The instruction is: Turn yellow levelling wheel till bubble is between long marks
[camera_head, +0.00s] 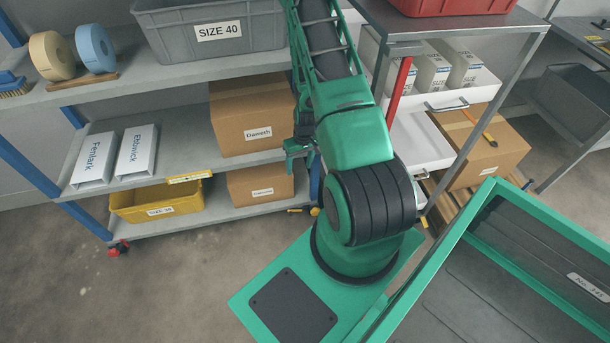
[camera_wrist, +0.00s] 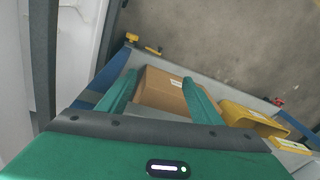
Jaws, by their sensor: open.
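A small yellow wheel (camera_head: 315,211) sits low at the right front foot of the shelf rack. In the wrist view a yellow part (camera_wrist: 132,37) shows at the rack's corner, apparently the same wheel. A yellow strip (camera_head: 190,178), which looks like the level, lies along the front edge of the middle shelf. It seems to show in the wrist view too (camera_wrist: 290,146). Its bubble and marks are too small to read. My gripper (camera_head: 300,150) is open and empty, in front of the boxes and above the wheel. Its two fingers (camera_wrist: 160,80) are apart in the wrist view.
Cardboard boxes (camera_head: 246,115) and a yellow bin (camera_head: 155,202) stand on the rack (camera_head: 190,130). A white drawer unit (camera_head: 425,145) is close at the right. The floor (camera_head: 160,285) in front is clear.

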